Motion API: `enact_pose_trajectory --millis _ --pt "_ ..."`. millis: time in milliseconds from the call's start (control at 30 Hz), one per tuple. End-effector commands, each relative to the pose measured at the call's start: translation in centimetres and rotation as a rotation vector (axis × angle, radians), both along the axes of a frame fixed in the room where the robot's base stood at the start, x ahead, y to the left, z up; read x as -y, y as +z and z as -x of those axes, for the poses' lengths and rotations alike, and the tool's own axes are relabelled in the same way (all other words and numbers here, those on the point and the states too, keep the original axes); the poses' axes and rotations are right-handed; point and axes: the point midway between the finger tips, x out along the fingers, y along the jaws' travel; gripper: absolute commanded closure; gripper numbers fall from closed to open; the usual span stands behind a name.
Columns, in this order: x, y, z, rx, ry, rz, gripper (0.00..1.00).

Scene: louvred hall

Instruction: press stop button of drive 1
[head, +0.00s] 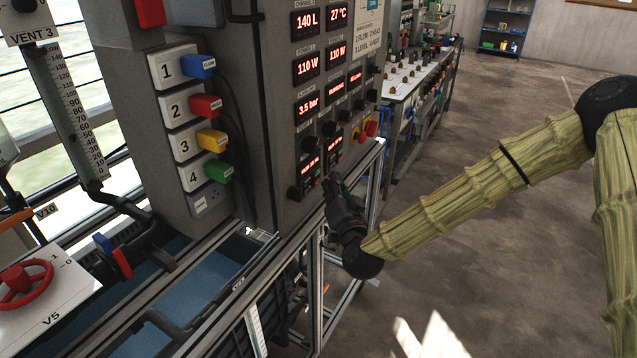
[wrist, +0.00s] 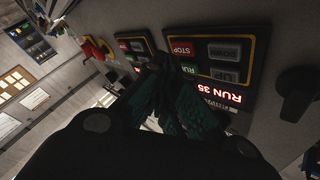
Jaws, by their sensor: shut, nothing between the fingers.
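In the wrist view a drive keypad (wrist: 222,62) on the grey panel has a red STOP button (wrist: 181,48), a green RUN button (wrist: 189,69) and grey UP and DOWN buttons. A lit red RUN display (wrist: 222,91) reads upside down beside it. A second keypad (wrist: 136,46) lies to its left, partly hidden. No drive number is readable. My gripper (wrist: 161,66) is shut and empty. Its dark tips are in front of the panel beside the STOP and RUN buttons; contact cannot be told.
The grey cabinet (head: 286,120) carries several red displays and black knobs. A red mushroom button (head: 370,128) sits above my gripper. A black knob (wrist: 298,94) protrudes to the right in the wrist view. A metal frame (head: 370,180) stands beside my gripper; open floor (head: 480,230) lies right.

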Motion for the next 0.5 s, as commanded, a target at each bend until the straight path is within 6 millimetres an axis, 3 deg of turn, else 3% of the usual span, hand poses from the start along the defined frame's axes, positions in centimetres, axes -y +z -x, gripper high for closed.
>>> enact_pose_trajectory --millis 500 --pt "-0.53 0.01 -0.35 0.000 0.000 0.000 1.00"
